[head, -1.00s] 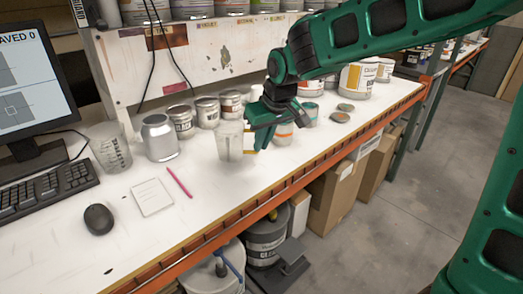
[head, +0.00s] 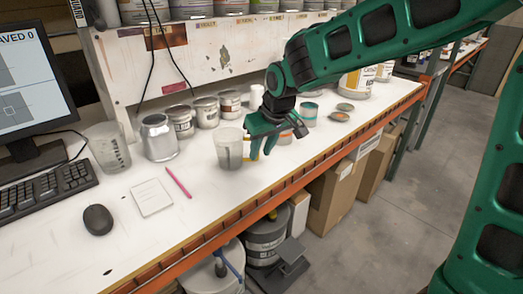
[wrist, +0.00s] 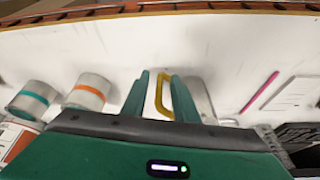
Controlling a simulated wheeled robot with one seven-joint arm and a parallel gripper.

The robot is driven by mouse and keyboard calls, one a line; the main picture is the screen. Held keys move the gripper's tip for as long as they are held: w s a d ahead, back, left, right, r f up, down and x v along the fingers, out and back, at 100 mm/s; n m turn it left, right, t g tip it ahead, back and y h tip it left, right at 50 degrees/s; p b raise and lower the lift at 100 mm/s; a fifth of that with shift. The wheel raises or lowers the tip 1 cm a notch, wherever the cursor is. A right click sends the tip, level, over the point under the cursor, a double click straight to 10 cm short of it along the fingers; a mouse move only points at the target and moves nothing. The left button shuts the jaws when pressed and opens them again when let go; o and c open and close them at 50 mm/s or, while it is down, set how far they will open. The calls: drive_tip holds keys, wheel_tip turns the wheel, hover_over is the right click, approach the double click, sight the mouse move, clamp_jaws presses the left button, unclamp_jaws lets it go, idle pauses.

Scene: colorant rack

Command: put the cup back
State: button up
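A clear grey cup (head: 229,149) stands upright on the white bench, in front of the small cans. Its yellow handle (wrist: 163,97) shows between my fingers in the wrist view, where the cup's body (wrist: 199,96) is partly hidden behind the right finger. My gripper (head: 262,147) is just right of the cup, pointing down at its handle side. The two fingers (wrist: 161,97) are apart, with gaps showing around the handle. A larger clear measuring beaker (head: 108,148) stands at the left by the monitor.
A silver can (head: 159,138) and several small labelled cans stand behind the cup. A pink pencil (head: 178,182), a notepad (head: 152,197), a mouse (head: 98,219) and a keyboard (head: 45,190) lie to the left. The bench in front of the cup is clear up to its orange edge.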

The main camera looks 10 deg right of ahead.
drive_tip(key=v, duration=1.2)
drive_tip(key=s+d+f+m+g+h, duration=0.1)
drive_tip(key=s+d+f+m, duration=0.1)
drive_tip(key=s+d, duration=0.35)
drive_tip(key=s+d+f+m, duration=0.2)
drive_tip(key=d, duration=0.7)
drive_tip(key=s+d+f+m+g+h, duration=0.1)
drive_tip(key=s+d+f+m, duration=0.1)
drive_tip(key=s+d, duration=0.35)
drive_tip(key=s+d+f+m+g, duration=0.1)
drive_tip(key=s+d+f+m, duration=0.1)
drive_tip(key=s, duration=0.6)
drive_tip(key=s+d+f+m+g, duration=0.1)
drive_tip(key=s+d+f+m, duration=0.2)
drive_tip(key=s+d, duration=0.4)
drive_tip(key=shift+s+d+f, duration=0.2)
drive_tip(key=shift+s+f, duration=0.2)
drive_tip(key=shift+f, duration=0.3)
drive_tip(key=shift+w+f, duration=0.25)
drive_tip(key=shift+w, duration=0.35)
